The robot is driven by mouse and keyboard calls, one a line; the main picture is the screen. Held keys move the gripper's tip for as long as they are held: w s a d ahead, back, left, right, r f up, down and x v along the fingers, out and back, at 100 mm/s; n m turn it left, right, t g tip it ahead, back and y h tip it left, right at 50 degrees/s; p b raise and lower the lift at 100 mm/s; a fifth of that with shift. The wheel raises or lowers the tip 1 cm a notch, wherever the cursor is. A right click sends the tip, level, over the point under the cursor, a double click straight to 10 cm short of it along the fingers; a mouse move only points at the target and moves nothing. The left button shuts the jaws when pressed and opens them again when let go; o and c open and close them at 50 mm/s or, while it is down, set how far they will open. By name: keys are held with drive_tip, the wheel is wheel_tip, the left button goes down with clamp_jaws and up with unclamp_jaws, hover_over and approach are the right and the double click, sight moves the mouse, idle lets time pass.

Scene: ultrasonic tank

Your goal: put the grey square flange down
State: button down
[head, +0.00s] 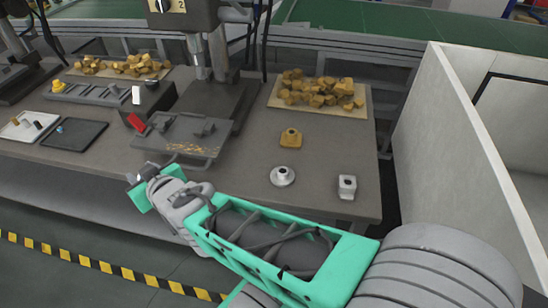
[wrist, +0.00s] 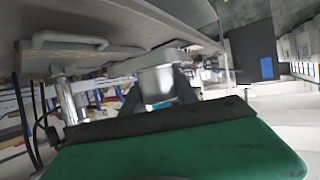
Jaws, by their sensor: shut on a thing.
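My gripper (head: 135,180) is at the left end of my green and grey arm in the head view, over the table's front edge in the picture, just left of and below the drill plate. In the wrist view, the two dark fingers of my gripper (wrist: 160,97) are closed on a shiny grey metal piece (wrist: 158,80) with a wider plate and a rounded body. It looks like the grey square flange. In the head view the held piece is mostly hidden by the gripper.
On the table's right part stand a brass flange (head: 290,138), a round silver flange (head: 282,177) and a small silver block (head: 347,186). A tray of brass pieces (head: 318,108) lies behind. The drill plate (head: 186,133) has a handle in front. A white wall (head: 460,130) is right.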

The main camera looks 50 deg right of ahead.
drive_tip(key=s+d+f+m+g+h, duration=0.2)
drive_tip(key=s+d+m+h, duration=0.2)
drive_tip(key=d, duration=0.6)
drive_tip(key=s+d+f+m+g+h, duration=0.15)
drive_tip(key=s+d+m+h, duration=0.25)
drive_tip(key=d, duration=0.5)
drive_tip(key=s+d+m+g+h, duration=0.2)
drive_tip(key=s+d+m+g, duration=0.25)
drive_tip(key=s+d, duration=0.4)
drive_tip(key=s+d+m+g+h, duration=0.3)
drive_tip(key=s+d+m+g, duration=0.15)
drive_tip(key=s, duration=0.75)
drive_tip(key=b, duration=0.7)
hover_over(326, 164)
drive_tip(key=shift+n, duration=0.3)
drive_tip(key=f, duration=0.8)
drive_tip(key=shift+s+a+f, duration=0.15)
drive_tip(key=shift+a+f, duration=0.05)
drive_tip(key=shift+f, duration=0.15)
drive_tip(key=shift+d+f+b, duration=0.15)
drive_tip(key=shift+f+b, duration=0.3)
drive_tip(key=shift+f, duration=0.45)
drive_tip(key=shift+d+f+b, duration=0.15)
drive_tip(key=shift+f+b, duration=0.3)
drive_tip(key=shift+f, duration=0.4)
